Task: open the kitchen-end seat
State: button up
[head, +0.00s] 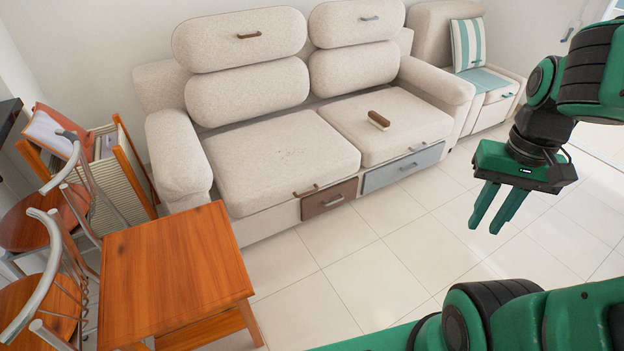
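A beige two-seat sofa (172,165) stands against the wall. Its left seat (270,165) has a brown front handle (306,192) and small dark specks on top. Its right seat (365,140) has a grey front handle (418,147); a brush with a brown back (379,120) lies on it. Both seats lie flat and look shut. I cannot tell which is the kitchen-end one. My gripper (484,229) is open and empty, pointing down over the floor, right of and apart from the sofa.
Below the seats are a brown drawer (329,199) and a blue-grey drawer (403,168), both shut. A wooden table (175,265), chairs (45,300) and a rack (125,185) crowd the left. An armchair (432,35) stands right. Tiled floor (375,250) before the sofa is clear.

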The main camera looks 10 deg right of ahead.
aim_at(256, 166)
jog(key=u, duration=0.15)
jog(key=i, duration=0.85)
jog(key=u, duration=0.35)
